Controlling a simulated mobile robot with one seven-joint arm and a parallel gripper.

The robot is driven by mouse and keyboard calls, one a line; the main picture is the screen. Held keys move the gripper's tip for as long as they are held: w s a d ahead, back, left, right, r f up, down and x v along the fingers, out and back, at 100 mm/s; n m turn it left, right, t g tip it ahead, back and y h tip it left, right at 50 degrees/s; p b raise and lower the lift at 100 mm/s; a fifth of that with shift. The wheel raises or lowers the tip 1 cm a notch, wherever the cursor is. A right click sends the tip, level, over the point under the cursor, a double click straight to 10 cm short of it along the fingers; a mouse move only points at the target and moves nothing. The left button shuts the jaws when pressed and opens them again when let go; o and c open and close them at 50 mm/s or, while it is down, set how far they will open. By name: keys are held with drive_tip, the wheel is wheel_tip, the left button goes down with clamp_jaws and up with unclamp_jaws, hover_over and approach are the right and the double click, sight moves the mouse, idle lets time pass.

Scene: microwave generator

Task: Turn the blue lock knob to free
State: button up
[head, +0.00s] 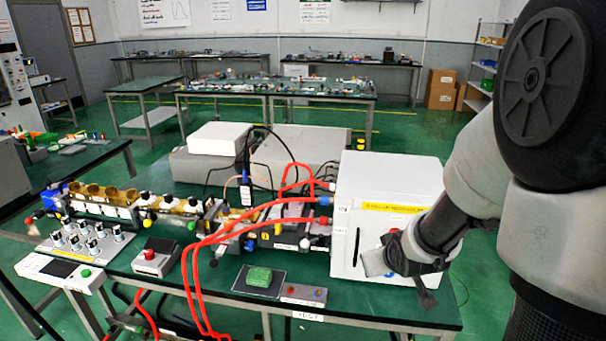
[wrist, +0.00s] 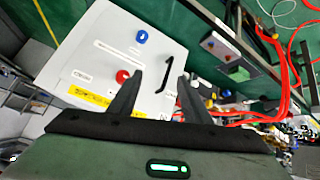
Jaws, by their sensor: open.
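The white cabinet (head: 352,215) stands at the right end of the bench, with a dark vertical handle (head: 357,247) on its front. The blue lock knob (wrist: 141,37) is on the cabinet's front in the wrist view, beyond the fingertips; in the head view only a bit of blue (head: 391,274) shows past my gripper. A red knob (wrist: 122,77) is on the same face, near one finger. My gripper (wrist: 161,78) is open and empty in front of the cabinet. The handle also shows in the wrist view (wrist: 168,75), between the fingers. No contact with the blue knob is visible.
Red hoses (head: 215,240) run from the cabinet's left side across the bench. A green block on a dark pad (head: 258,278) and a small grey button box (head: 303,294) lie in front. The bench's front edge is below the cabinet.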

wheel_tip(320, 180, down, 17)
drive_tip(key=t+y+b, duration=0.2)
drive_tip(key=t+b, duration=0.1)
drive_tip(key=t, duration=0.1)
drive_tip(key=s+d+f+m+t+h+b, duration=0.1)
drive_tip(key=s+d+m+t+h+b, duration=0.1)
drive_tip(key=s+d+m+t+h, duration=0.45)
drive_tip(key=shift+m+g+y, duration=0.35)
drive_tip(key=shift+m+g, duration=0.4)
drive_tip(key=shift+g, duration=0.2)
drive_tip(key=a+x, duration=0.1)
drive_tip(key=x, duration=0.4)
drive_tip(key=a+p+x, duration=0.1)
drive_tip(key=x, duration=0.5)
drive_tip(key=w+a+x, duration=0.1)
drive_tip(key=x, duration=0.5)
drive_tip(key=shift+w+f, duration=0.1)
drive_tip(key=shift+f, duration=0.15)
drive_tip(key=c, duration=1)
